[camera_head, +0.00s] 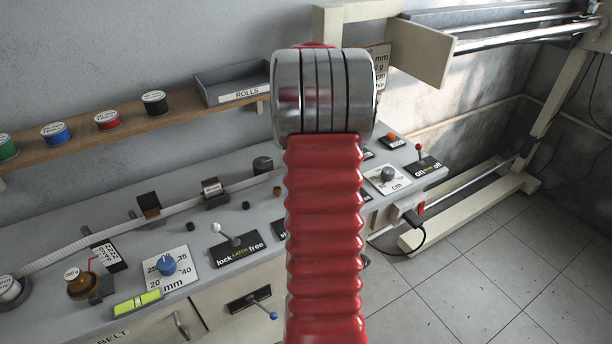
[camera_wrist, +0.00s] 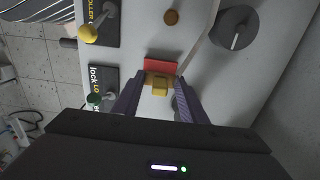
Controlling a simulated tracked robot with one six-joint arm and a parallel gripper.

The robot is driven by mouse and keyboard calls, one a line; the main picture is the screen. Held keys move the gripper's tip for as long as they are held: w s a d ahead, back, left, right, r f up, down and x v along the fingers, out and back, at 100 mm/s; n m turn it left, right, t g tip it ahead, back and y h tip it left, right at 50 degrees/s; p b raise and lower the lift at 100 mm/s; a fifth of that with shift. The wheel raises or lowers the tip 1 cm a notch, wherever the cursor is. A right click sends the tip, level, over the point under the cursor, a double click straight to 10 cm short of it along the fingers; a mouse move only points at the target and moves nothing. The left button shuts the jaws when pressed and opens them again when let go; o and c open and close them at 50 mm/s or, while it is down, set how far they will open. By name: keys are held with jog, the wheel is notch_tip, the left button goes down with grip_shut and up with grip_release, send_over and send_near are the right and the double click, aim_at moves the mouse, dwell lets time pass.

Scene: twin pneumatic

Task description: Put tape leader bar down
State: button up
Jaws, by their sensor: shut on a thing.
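In the wrist view my gripper (camera_wrist: 152,95), with two dark purple fingers, is shut on a small yellow piece (camera_wrist: 158,82), which I take to be the tape leader bar. A red block (camera_wrist: 160,64) lies directly beyond it; I cannot tell whether they touch. The grey panel is close below the fingers. In the head view my red ribbed arm covers the middle of the bench, and the gripper and bar are hidden. A pale tape (camera_head: 110,233) runs along the bench at the left.
A brown peg (camera_wrist: 171,17) and a dark round disc (camera_wrist: 234,30) are farther up. In the head view, a shelf (camera_head: 80,133) holds several spools.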

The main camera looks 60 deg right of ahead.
jog(key=shift+f, duration=0.1)
jog(key=shift+f, duration=2.4)
jog(key=o, duration=1.1)
jog(key=shift+f, duration=0.1)
jog(key=shift+c, duration=0.2)
notch_tip(320, 180, up, 12)
jog(key=shift+r, duration=0.15)
